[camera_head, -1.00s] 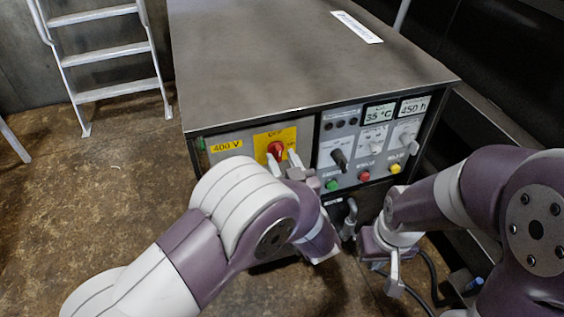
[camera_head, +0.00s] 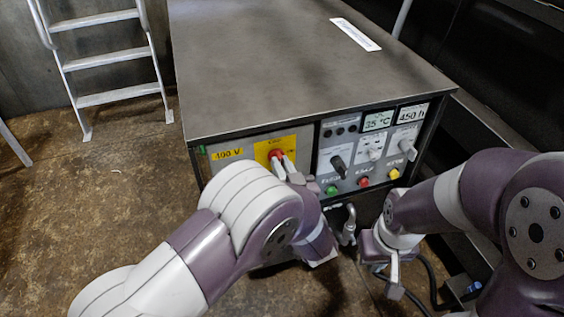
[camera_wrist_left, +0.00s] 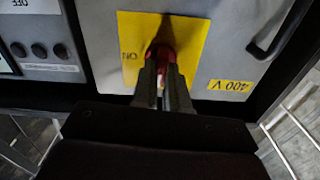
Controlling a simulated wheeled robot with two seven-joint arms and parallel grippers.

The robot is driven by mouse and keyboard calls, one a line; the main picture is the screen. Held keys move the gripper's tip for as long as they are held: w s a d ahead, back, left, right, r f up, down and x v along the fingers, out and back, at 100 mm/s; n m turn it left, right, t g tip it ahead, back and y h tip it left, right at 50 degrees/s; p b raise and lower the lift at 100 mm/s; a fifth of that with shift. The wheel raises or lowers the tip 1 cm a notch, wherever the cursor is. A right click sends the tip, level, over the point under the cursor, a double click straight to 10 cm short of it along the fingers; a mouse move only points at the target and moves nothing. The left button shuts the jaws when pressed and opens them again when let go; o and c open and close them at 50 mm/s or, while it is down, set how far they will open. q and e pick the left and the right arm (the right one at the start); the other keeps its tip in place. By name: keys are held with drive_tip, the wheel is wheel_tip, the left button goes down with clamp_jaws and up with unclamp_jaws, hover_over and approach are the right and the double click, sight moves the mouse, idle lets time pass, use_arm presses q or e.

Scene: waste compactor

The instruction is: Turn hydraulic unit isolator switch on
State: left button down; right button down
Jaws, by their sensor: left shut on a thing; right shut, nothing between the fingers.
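The isolator switch, a red rotary knob (camera_head: 276,155), sits on a yellow plate (camera_head: 291,138) on the front panel of the grey hydraulic unit (camera_head: 280,75). In the left wrist view the red knob (camera_wrist_left: 160,52) shows between and behind the fingers, and the yellow plate (camera_wrist_left: 128,22) carries the word ON, seen upside down. My left gripper (camera_head: 283,163) is at the knob, and its fingers (camera_wrist_left: 163,75) are shut on it. The knob's exact angle is mostly hidden by the fingers. My right gripper (camera_head: 393,275) is shut and empty, low in front of the unit's right side.
Right of the yellow plate are a black selector handle (camera_head: 338,164), green (camera_head: 331,190), red (camera_head: 363,181) and yellow (camera_head: 394,174) buttons, and two displays. A hose and pipe fitting (camera_head: 349,225) sit below. A ladder (camera_head: 110,55) stands at the back left; the floor left is clear.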

use_arm(q)
drive_tip(key=m+p, duration=0.4)
drive_tip(key=p, duration=0.1)
drive_tip(key=m+p, duration=0.2)
drive_tip(key=shift+d+r, duration=0.1)
drive_tip(key=shift+r, duration=0.15)
drive_tip(key=m+p, duration=0.2)
drive_tip(key=shift+f+m+p, duration=0.1)
drive_tip(key=shift+m+p, duration=0.3)
drive_tip(key=m+p, duration=0.1)
drive_tip(key=m, duration=0.1)
drive_tip(key=m+p, duration=0.1)
drive_tip(key=m, duration=0.2)
drive_tip(key=m+p, duration=0.2)
drive_tip(key=shift+d+f+m, duration=0.1)
drive_tip(key=shift+f+m, duration=0.2)
drive_tip(key=shift+f, duration=0.05)
drive_tip(key=shift+m, duration=0.3)
drive_tip(key=c, duration=1.1)
unclamp_jaws()
drive_tip(key=shift+c, duration=0.2)
